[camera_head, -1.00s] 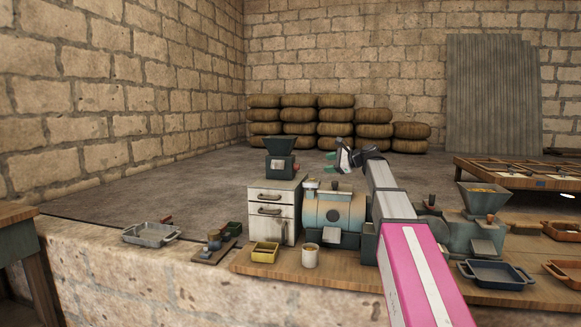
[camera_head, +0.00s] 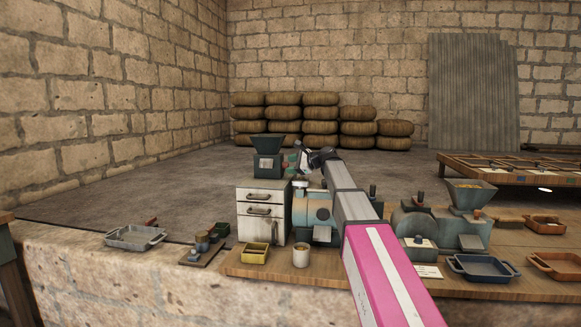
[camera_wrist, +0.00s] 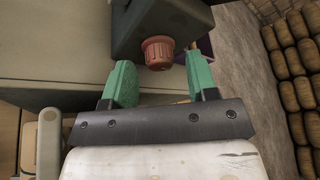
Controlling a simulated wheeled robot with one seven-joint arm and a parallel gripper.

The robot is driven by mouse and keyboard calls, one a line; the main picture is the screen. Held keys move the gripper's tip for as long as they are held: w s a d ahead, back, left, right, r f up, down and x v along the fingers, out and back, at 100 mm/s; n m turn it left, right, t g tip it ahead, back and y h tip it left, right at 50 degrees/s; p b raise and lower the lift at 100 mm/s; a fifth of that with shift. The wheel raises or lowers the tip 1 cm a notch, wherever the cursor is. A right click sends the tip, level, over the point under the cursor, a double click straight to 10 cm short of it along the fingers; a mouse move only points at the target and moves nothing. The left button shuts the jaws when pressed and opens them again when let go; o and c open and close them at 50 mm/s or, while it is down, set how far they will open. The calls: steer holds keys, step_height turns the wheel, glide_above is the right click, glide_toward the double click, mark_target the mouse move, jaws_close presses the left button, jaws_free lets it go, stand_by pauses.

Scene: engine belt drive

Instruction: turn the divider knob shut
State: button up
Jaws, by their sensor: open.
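A red ribbed knob (camera_wrist: 158,52) sits on the face of a dark box-shaped unit (camera_wrist: 150,18) in the wrist view. In the head view this looks like the dark green hopper unit (camera_head: 268,158) on top of a white drawer cabinet (camera_head: 262,212). My gripper (camera_wrist: 160,80) is open, with one green finger to each side of the knob's line. The knob appears just beyond the fingertips, and I see no contact. In the head view my gripper (camera_head: 295,160) is close to the hopper unit's right side, and the knob is hard to make out there.
A blue-grey drum machine (camera_head: 312,212) stands right of the cabinet, under my arm. A second hopper machine (camera_head: 468,220) and a blue tray (camera_head: 483,267) are farther right.

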steer(key=shift+w+a+f, duration=0.1)
steer(key=shift+w+a, duration=0.05)
steer(key=shift+a, duration=0.2)
steer(key=c, duration=0.9)
steer(key=shift+n+t, duration=0.3)
steer(key=shift+n, duration=0.2)
steer(key=o, duration=0.9)
steer(key=shift+d, duration=0.1)
steer(key=v, duration=1)
steer(key=shift+s+d, duration=0.25)
steer(key=shift+d, duration=0.1)
